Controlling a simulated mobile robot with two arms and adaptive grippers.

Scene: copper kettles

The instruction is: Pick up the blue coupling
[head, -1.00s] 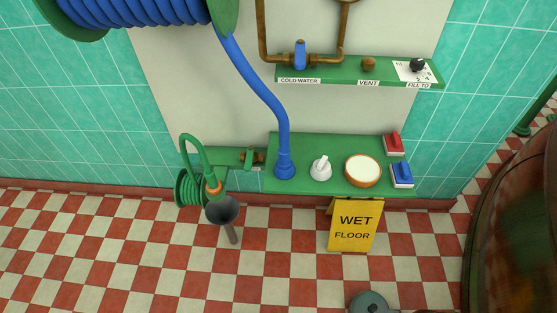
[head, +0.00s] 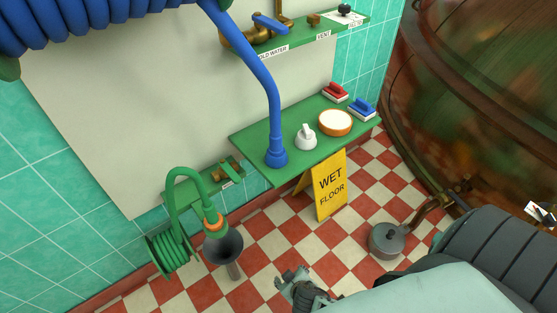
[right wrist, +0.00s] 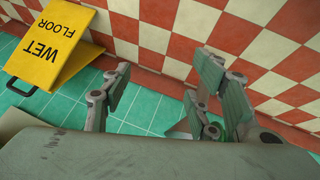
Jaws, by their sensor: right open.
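The blue coupling (head: 277,157) is the flared end of the thick blue hose (head: 262,80). It stands upright on the green lower shelf (head: 255,137), near the shelf's front left part. My right gripper (head: 290,284) is low in the head view, well below and apart from the coupling. In the right wrist view its two fingers (right wrist: 163,68) are spread with nothing between them. The coupling does not show in that view. My left gripper is not in view.
A white nozzle (head: 306,137), a round tub (head: 336,122) and red and blue brushes share the shelf. A yellow wet floor sign (head: 328,187) stands below. A grey funnel (head: 223,246) and green hose are left, a kettle (head: 387,240) and large copper vessel (head: 470,80) right.

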